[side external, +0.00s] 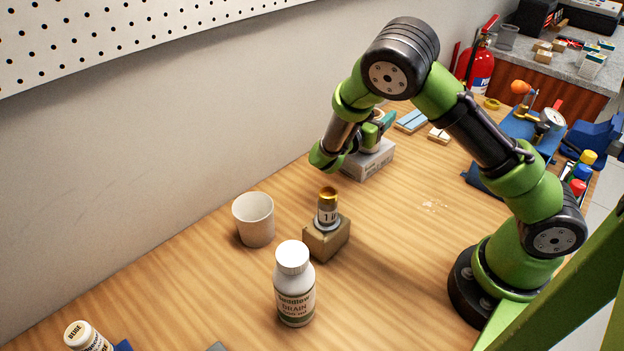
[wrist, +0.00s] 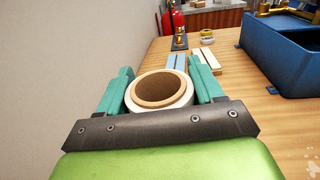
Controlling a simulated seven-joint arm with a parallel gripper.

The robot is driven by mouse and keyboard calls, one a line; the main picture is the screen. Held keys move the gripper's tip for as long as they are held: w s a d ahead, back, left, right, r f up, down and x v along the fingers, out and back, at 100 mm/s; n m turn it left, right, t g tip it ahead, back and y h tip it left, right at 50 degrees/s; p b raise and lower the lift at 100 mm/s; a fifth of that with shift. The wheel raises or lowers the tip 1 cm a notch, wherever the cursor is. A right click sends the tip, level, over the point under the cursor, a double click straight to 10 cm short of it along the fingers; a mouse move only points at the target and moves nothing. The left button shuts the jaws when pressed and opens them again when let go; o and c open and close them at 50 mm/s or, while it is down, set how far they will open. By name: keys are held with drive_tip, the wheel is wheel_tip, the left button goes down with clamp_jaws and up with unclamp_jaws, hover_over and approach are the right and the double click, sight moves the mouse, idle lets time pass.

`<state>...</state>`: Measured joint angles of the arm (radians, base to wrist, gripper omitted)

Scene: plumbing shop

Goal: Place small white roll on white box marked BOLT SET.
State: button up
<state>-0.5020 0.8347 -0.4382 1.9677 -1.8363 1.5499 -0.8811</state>
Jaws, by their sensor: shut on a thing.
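The small white roll (wrist: 160,93) with a brown cardboard core sits upright between the teal fingers of my gripper (wrist: 163,83) in the wrist view. The fingers are shut on its two sides. In the side view my gripper (side external: 377,131) is over the white box (side external: 372,161), near the wall. The roll is mostly hidden by the fingers there, and its underside is right at the box top. I cannot tell whether it touches the box. The box's print is too small to read. In the wrist view the box is hidden below the roll and gripper.
A white cup (side external: 254,219), a brown block (side external: 326,238) with a brass-topped piece on it, and a white drain bottle (side external: 294,284) stand in front. Blue strips (side external: 411,121) lie behind the box. A blue bin (wrist: 284,52) is at right in the wrist view.

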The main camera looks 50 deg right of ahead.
drive_tip(key=o, duration=1.2)
drive_tip(key=shift+c, duration=0.2)
drive_tip(key=s+a, duration=0.2)
drive_tip(key=a, duration=1)
drive_tip(key=s+d+r+m+g+y, duration=0.2)
drive_tip(key=s+m+g+y, duration=0.2)
drive_tip(key=s+m+y, duration=0.55)
drive_tip(key=s+a+r+m+t+y, duration=0.5)
drive_tip(key=a+r+m+t+y, duration=0.3)
drive_tip(key=m, duration=0.6)
drive_tip(key=shift+s+r+t+y, duration=0.2)
drive_tip(key=shift+r+t+y, duration=0.3)
drive_tip(key=shift+r+y, duration=0.9)
drive_tip(key=shift+r+h, duration=0.2)
drive_tip(key=shift+h, duration=0.05)
